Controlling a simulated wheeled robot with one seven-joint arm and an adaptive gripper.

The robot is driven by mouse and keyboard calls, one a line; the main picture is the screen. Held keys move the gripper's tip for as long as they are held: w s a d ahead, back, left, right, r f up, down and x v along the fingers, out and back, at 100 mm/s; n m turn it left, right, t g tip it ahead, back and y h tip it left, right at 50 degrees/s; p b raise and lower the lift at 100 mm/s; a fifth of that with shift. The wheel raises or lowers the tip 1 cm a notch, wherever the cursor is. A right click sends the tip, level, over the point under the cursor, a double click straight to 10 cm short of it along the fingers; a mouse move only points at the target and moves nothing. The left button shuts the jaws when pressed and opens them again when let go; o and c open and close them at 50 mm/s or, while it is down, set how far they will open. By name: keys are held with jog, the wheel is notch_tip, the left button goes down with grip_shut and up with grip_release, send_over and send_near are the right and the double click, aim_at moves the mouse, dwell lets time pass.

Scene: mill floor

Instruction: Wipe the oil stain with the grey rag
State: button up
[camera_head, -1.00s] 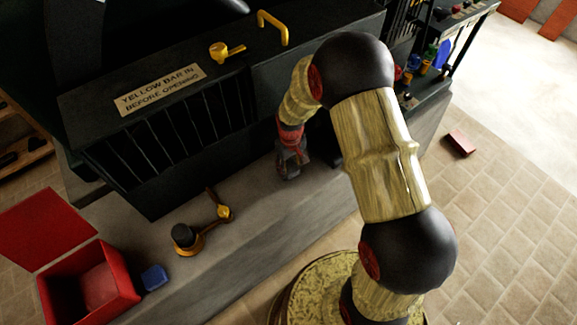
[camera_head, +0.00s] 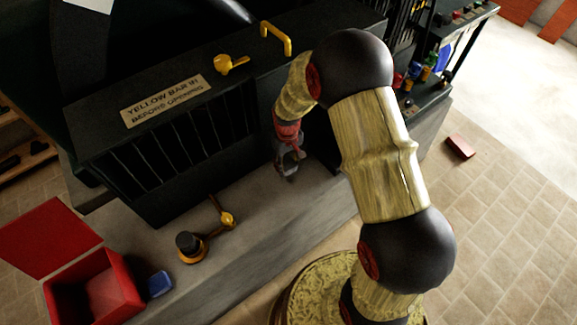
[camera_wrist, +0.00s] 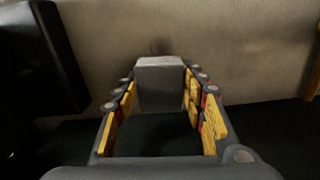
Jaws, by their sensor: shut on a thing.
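My gripper (camera_head: 288,172) is low over the grey stone ledge (camera_head: 255,225), in front of the dark machine. In the wrist view my gripper (camera_wrist: 160,90) is shut on the grey rag (camera_wrist: 160,82), which looks like a folded pale block between the fingertips. The rag is at or just above the ledge; contact cannot be told. A faint dark smudge (camera_wrist: 158,47) shows on the ledge just beyond the rag and may be the oil stain, partly hidden by the rag. In the head view I cannot make out the stain or the rag clearly.
A brass-coloured crank with a dark knob (camera_head: 187,243) stands on the ledge to the left. Farther left are a blue block (camera_head: 159,284) and an open red box (camera_head: 95,290). The machine's barred front (camera_head: 165,155) rises behind. A red block (camera_head: 460,147) lies on the floor.

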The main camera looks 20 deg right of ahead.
aim_at(288, 163)
jog(key=shift+r+p, duration=1.2)
jog(key=shift+r, duration=0.95)
jog(key=shift+s+f, duration=0.1)
